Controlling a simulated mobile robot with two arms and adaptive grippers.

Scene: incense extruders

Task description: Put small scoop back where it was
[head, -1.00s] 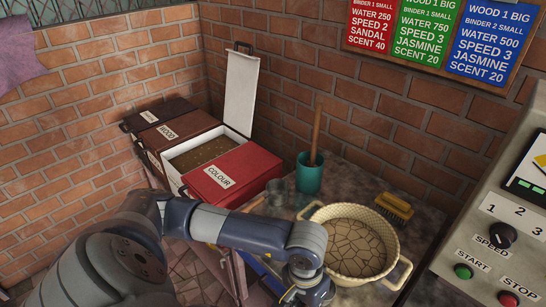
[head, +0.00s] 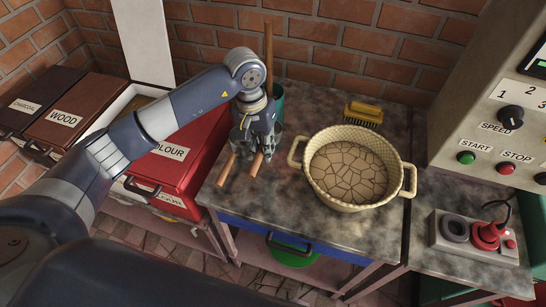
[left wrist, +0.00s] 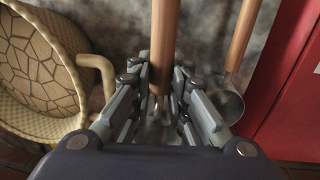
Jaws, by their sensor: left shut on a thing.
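My left gripper (head: 256,138) is over the left end of the stone worktop. It is shut on a scoop with a wooden handle (head: 257,164). In the left wrist view this handle (left wrist: 165,40) stands between the fingers (left wrist: 158,88), and its metal end is mostly hidden by them. A second scoop (head: 227,170) lies beside it, nearer the red box; its wooden handle and round metal bowl (left wrist: 231,106) show in the left wrist view, apart from the fingers. I cannot tell from size which scoop is the small one. My right gripper is not in view.
A woven basket (head: 313,187) with two handles stands right of the gripper. A green cup (head: 279,100) with a wooden stick is just behind it. The red box (head: 190,160) is at left, a yellow brush (head: 363,114) at the back. The front worktop (head: 290,222) is clear.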

